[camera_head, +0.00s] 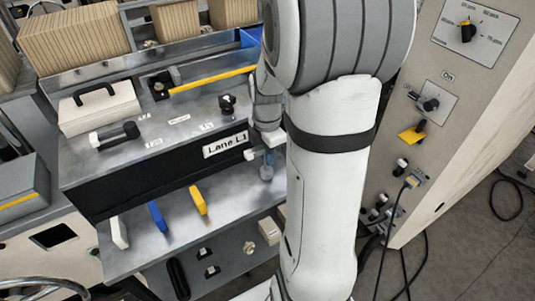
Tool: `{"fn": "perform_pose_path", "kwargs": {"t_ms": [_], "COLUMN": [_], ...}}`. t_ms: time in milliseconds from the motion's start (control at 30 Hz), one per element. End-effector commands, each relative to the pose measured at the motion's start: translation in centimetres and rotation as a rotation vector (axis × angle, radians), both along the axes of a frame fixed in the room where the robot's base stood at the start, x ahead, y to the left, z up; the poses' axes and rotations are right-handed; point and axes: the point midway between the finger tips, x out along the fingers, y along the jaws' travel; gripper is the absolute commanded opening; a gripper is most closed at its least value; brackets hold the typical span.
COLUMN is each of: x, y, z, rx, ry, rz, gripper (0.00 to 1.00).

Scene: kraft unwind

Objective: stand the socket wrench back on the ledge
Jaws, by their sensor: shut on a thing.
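My gripper (265,153) is at the right end of the Lane L1 bench, largely hidden behind my own white arm. Its pale fingertips show beside the front panel. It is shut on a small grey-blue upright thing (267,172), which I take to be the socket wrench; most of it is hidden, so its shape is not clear. The metal ledge (180,238) runs below the black front panel. The held thing shows above the ledge's right part; I cannot tell whether it touches.
White (119,233), blue (157,217) and yellow (199,201) plates stand on the ledge. The bench top holds a white handled case (98,108), a dark-ended cylinder (115,135) and a black knob (228,104). A beige control cabinet (425,125) stands close on the right, with cables below.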

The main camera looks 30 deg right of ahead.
Motion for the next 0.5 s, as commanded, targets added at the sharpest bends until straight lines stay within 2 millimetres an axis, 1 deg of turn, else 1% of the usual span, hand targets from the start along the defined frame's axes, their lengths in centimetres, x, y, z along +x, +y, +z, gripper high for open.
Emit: {"fn": "perform_pose_path", "kwargs": {"t_ms": [67,300,433,467,500], "x": [-0.02,0.0,0.0,-0.01,-0.02], "y": [0.0,-0.02,-0.03,-0.03,-0.03], "z": [-0.56,-0.61,-1.06,-0.93,-0.9], "rx": [0.0,0.0,0.0,0.0,0.0], "ry": [0.001,-0.001,-0.001,-0.001,0.0], "rz": [0.0,-0.001,-0.001,-0.001,-0.001], "gripper": [0.0,0.0,0.0,0.2,0.24]}}
